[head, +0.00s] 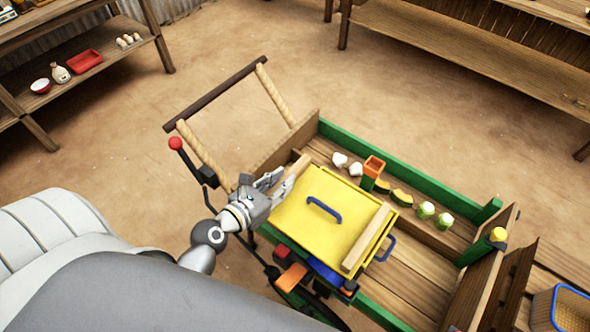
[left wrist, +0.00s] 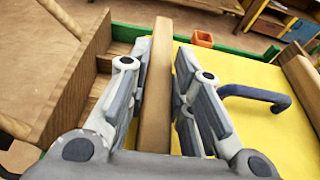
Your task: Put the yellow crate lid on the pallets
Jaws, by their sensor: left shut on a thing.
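The yellow crate lid (head: 315,225) lies flat inside a green-edged wooden cart, with a blue handle (head: 324,209) in its middle. A wooden bar (head: 368,236) lies along its right side. My left gripper (head: 270,186) is at the lid's left edge, shut on a second wooden bar (left wrist: 156,85) there. The lid's yellow top also shows in the left wrist view (left wrist: 262,125), right of the fingers. Slatted wood that may be the pallets (head: 548,272) shows at the right edge, partly cut off. My right gripper is not in view.
The cart (head: 400,294) also holds an orange pot (head: 374,166), white and green pieces and yellow-green pieces along its far side. A blue-rimmed basket (head: 559,312) stands at the lower right. Shelves stand at the back left and right; open dirt floor lies between.

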